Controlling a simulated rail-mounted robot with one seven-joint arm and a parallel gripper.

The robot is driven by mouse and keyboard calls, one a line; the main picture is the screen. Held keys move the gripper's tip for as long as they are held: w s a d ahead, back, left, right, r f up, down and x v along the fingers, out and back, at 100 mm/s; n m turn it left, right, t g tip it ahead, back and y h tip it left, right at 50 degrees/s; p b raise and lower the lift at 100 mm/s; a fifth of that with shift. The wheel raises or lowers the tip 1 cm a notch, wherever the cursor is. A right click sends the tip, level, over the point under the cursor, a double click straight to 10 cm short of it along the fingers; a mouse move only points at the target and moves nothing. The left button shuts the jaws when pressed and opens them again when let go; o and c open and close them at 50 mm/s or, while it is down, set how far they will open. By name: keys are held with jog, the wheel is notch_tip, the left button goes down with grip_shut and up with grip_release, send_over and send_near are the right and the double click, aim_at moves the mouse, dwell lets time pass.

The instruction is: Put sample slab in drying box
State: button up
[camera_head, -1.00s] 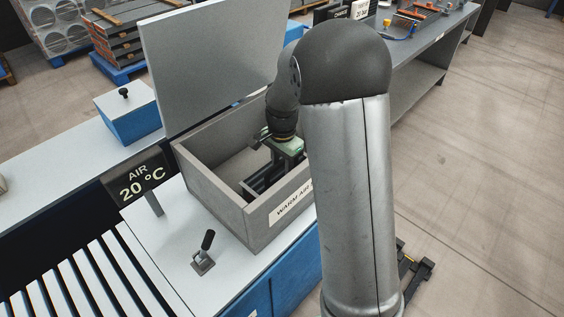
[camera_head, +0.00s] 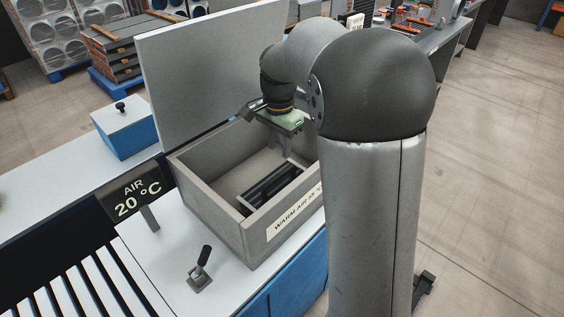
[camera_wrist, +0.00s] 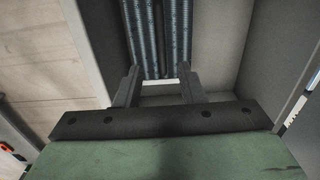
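The drying box (camera_head: 208,198) is the open grey box labelled "WARM AIR", with its lid (camera_head: 210,65) raised behind it. A dark, long slab (camera_head: 272,188) with ribbed tubes lies inside the box, near the front wall. Its ribbed tubes also show in the wrist view (camera_wrist: 158,35). My gripper (camera_head: 279,140) is above the slab, near the box's back right. In the wrist view my gripper (camera_wrist: 159,74) has its two fingers apart with nothing held between them; the slab lies beyond the fingertips. My arm hides the box's right end.
A lever (camera_head: 202,267) stands on the white bench top in front of the box. An "AIR 20 °C" sign (camera_head: 137,192) stands left of it. A small blue box with a white lid (camera_head: 126,128) is at the back left.

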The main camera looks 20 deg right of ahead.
jog(key=s+a+f+n, duration=0.1)
jog(key=s+n, duration=0.5)
jog(key=s, duration=0.7)
jog(key=s+a+f+n, duration=0.1)
jog(key=s+n, duration=0.5)
jog(key=s, duration=0.7)
jog(key=shift+f+t, duration=0.3)
jog(key=shift+f, duration=0.6)
jog(key=shift+a, duration=0.1)
